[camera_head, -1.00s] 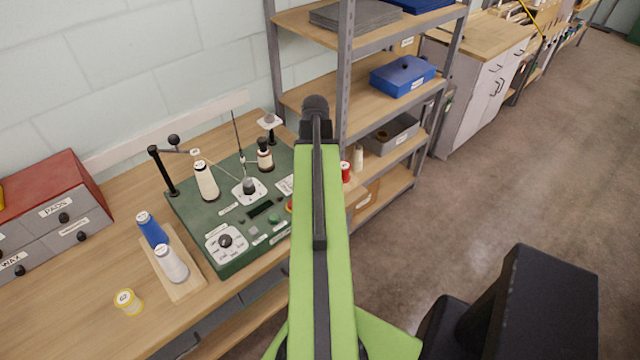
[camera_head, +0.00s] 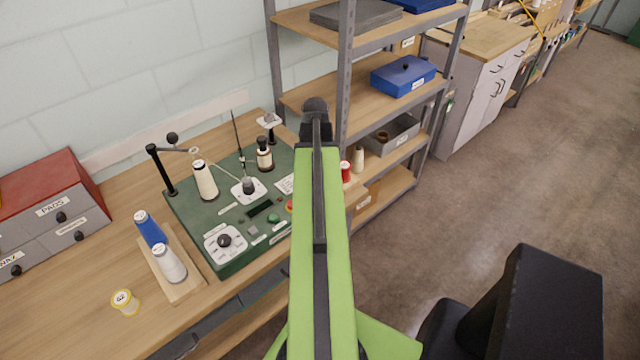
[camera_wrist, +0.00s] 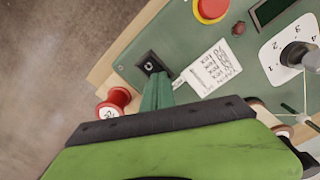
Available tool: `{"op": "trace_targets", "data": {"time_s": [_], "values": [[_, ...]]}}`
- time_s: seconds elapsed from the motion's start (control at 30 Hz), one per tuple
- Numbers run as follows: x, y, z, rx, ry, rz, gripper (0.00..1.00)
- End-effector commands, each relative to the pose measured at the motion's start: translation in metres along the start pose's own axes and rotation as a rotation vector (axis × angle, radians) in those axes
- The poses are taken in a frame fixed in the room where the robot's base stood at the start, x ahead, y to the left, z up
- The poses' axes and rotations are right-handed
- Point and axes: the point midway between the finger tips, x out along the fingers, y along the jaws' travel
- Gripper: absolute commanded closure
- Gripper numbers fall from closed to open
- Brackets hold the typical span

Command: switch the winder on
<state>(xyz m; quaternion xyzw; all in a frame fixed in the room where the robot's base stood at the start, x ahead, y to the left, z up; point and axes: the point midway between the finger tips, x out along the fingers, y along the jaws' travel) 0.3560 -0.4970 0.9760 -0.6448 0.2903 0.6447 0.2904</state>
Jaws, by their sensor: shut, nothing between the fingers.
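The winder is a green panel (camera_head: 190,215) on the wooden bench in the head view, with spindles, dials and buttons. Its near right corner is hidden behind my arm there. In the wrist view the panel shows a black switch (camera_wrist: 150,63) with a white mark, near its edge. My gripper (camera_wrist: 158,80) is shut, its narrow green fingers just below the switch in the picture. I cannot tell whether the tips touch it. The switch and my gripper are hidden in the head view.
A red button (camera_wrist: 211,8) and a written card (camera_wrist: 213,68) are on the panel right of the switch. A red spool (camera_wrist: 113,103) stands left of the fingers. A grey shelf rack (camera_head: 345,60) stands at the bench's right end.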

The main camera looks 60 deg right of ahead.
Motion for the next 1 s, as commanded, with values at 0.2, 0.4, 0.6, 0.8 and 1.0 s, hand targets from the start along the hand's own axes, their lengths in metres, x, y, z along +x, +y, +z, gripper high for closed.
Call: {"op": "trace_targets", "data": {"time_s": [0.2,0.4,0.6,0.8,1.0], "values": [[-0.009,0.0,0.0,0.0,0.0,0.0,1.0],[-0.029,0.0,0.0,0.0,0.0,0.0,1.0],[-0.047,0.0,0.0,0.0,0.0,0.0,1.0],[-0.065,0.0,0.0,0.0,0.0,0.0,1.0],[-0.071,0.0,0.0,0.0,0.0,0.0,1.0]]}}
